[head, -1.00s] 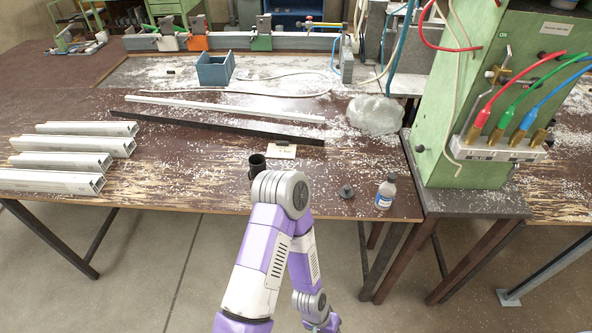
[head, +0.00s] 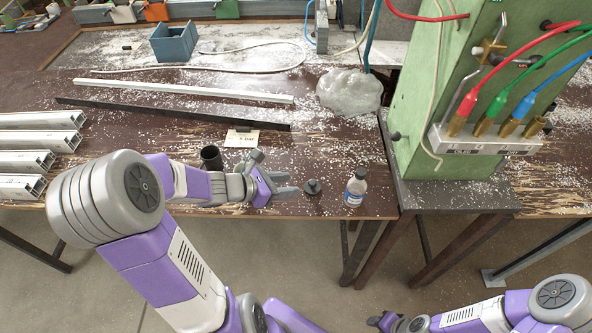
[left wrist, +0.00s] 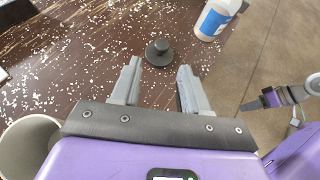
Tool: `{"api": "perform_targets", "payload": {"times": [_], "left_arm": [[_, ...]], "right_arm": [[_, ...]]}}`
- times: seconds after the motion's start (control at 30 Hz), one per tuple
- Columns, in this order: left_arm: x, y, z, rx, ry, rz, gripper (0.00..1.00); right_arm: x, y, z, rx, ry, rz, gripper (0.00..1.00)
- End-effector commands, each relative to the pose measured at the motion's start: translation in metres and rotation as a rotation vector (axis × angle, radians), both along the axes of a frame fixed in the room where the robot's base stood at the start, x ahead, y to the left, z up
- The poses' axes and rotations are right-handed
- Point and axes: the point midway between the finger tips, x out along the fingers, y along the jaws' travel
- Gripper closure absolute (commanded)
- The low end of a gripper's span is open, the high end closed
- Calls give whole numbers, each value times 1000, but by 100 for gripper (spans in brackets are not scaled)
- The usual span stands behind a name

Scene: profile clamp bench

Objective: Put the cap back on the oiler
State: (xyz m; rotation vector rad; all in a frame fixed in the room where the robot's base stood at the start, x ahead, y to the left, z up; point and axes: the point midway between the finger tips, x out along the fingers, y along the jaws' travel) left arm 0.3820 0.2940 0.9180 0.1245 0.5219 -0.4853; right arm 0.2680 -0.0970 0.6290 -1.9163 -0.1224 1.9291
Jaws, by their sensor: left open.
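A dark round cap with a raised knob (head: 313,187) lies on the bench near its front edge; it also shows in the left wrist view (left wrist: 159,53). A small bottle with a blue-and-white label (head: 355,188) stands upright to its right, apparently the oiler; its top is too small to read clearly. In the left wrist view the bottle (left wrist: 215,18) is partly cut off. My left gripper (head: 289,183) is open and empty, just left of the cap, its fingers pointing toward it. My right gripper (head: 384,321) is low at the bottom edge, its fingers unclear.
A dark open cup (head: 211,158) stands close behind my left wrist. A small card (head: 241,138) lies behind it. A clear plastic bag (head: 349,91) and a green stand (head: 428,90) are at the right. Metal profiles (head: 40,140) lie at the left.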

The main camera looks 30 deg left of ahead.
Motion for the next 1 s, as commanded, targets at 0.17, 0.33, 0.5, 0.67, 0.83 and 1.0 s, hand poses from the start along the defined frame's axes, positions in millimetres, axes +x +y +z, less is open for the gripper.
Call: {"api": "perform_targets", "payload": {"times": [0.17,0.33,0.5,0.67,0.83,1.0], "left_arm": [[4,-2,-4,1,0,-1,55],[13,-7,-12,2,0,-2,55],[24,-13,-19,3,-1,-3,55],[33,-19,-25,2,1,-3,55],[43,-24,-32,3,1,-2,55],[54,-30,-39,3,0,-4,55]], "right_arm": [[-2,0,-5,1,5,2,57],[-2,0,-14,1,5,2,57],[-2,0,-23,1,4,1,57],[-2,0,-31,1,4,1,57],[-2,0,-40,1,4,1,57],[-2,0,-50,1,4,1,57]]}}
